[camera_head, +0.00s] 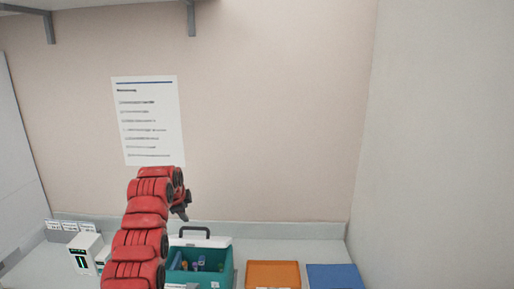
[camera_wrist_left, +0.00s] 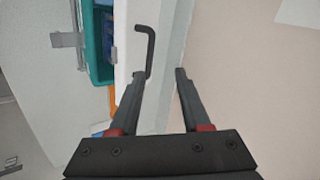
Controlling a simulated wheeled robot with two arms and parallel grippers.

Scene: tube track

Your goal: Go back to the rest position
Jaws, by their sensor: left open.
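My left gripper (camera_head: 181,213) is at the end of a red arm that rises from the bottom of the head view. It hangs above the back of the counter, near the handle of a teal box (camera_head: 226,277). In the left wrist view my left gripper (camera_wrist_left: 161,72) has its two fingers apart with nothing between them. The teal box (camera_wrist_left: 92,45) and its black handle (camera_wrist_left: 143,48) show beyond the fingers there. My right gripper is in neither view.
The teal box with a white lid holds several small items. An orange tray (camera_head: 273,266) and a blue mat (camera_head: 336,277) lie to its right. A white device (camera_head: 84,254) stands at the left. A paper sheet (camera_head: 148,120) hangs on the wall; a shelf (camera_head: 90,5) is above.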

